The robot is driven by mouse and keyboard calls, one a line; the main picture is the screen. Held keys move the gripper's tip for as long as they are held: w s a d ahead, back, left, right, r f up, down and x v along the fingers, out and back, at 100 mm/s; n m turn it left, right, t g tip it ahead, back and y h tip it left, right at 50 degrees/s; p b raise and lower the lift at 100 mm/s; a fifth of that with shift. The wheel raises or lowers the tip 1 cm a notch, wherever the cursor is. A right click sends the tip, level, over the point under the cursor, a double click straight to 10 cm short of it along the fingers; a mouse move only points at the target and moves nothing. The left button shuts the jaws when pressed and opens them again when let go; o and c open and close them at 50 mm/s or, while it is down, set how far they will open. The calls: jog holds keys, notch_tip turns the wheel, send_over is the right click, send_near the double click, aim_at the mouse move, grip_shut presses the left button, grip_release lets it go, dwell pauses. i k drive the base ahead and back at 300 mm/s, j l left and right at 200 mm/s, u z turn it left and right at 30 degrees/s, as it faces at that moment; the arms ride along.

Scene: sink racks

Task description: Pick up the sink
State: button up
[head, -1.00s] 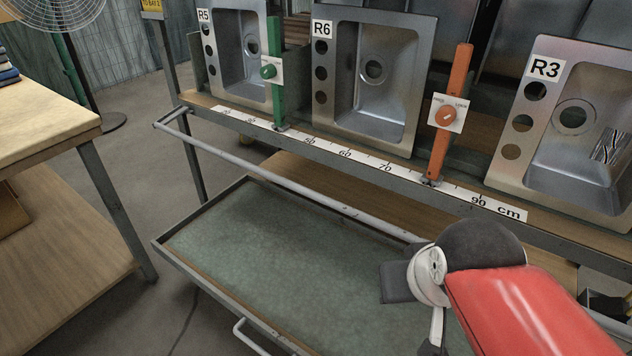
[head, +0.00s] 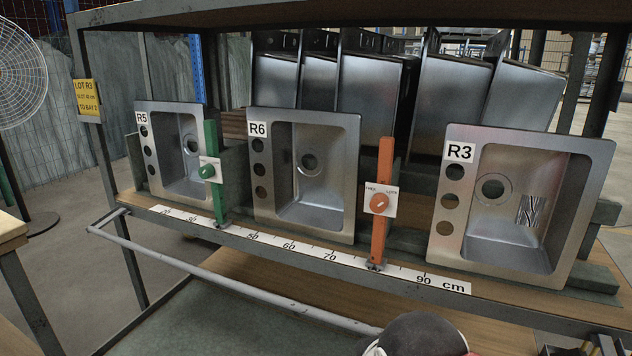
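Three steel sinks stand leaning back in a row on a rack shelf in the head view. The sink labelled R5 (head: 167,160) is at left, the sink labelled R6 (head: 325,190) in the middle, and the sink labelled R3 (head: 500,225) at right. Each has a basin with a drain and a column of three holes on its left side. Only a dark rounded part of my arm shows at the bottom edge; my gripper is not in view.
A green post (head: 213,170) with a knob stands between R5 and R6, an orange post (head: 384,200) between R6 and R3. A cm ruler strip (head: 310,252) and a rail (head: 235,283) run in front. More sinks (head: 370,95) stand behind. A yellow sign (head: 88,98) reads "LOT R3".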

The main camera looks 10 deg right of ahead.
aim_at(535, 233)
jog(key=z, duration=1.3)
